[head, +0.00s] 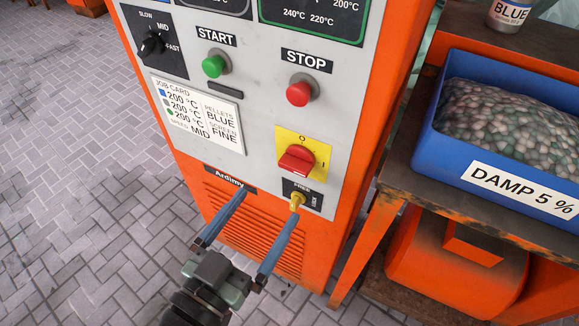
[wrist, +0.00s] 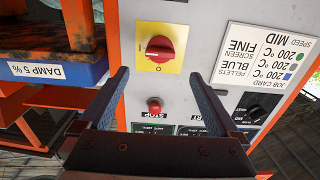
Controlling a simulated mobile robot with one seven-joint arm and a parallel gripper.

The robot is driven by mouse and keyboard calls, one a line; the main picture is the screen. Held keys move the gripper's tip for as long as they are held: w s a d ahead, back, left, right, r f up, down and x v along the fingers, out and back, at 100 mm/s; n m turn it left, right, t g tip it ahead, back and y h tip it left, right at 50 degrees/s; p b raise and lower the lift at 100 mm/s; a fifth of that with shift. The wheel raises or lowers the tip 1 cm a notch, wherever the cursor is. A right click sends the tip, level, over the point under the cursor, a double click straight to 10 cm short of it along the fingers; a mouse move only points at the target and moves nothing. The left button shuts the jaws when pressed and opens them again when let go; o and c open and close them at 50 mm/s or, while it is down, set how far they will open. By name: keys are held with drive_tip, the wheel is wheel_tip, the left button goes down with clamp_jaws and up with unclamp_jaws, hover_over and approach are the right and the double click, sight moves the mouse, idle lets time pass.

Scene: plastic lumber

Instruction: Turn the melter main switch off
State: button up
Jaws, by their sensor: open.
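The melter main switch (head: 297,158) is a red rotary handle on a yellow plate (head: 318,146), low on the grey panel. The plate has O at the top and I at the right. The handle lies roughly level, in line with the I. In the wrist view, which is upside down, the switch (wrist: 160,48) is just beyond and between my fingertips. My gripper (head: 267,203) is open and empty, its two blue fingers apart. It appears lower than the switch in the head view. It also shows in the wrist view (wrist: 160,76). No contact with the handle is visible.
A yellow key-like knob (head: 297,200) marked FREE sits under the switch, near my right finger. A red STOP button (head: 299,91) and green START button (head: 214,66) are above. A bench with a blue pellet crate (head: 437,150) stands right. Floor at left is clear.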

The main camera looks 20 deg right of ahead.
sight(292, 169)
drive_tip(key=x, duration=0.9)
drive_tip(key=shift+w+d, duration=0.1)
drive_tip(key=c, duration=1.4)
drive_tip(key=shift+o, duration=0.2)
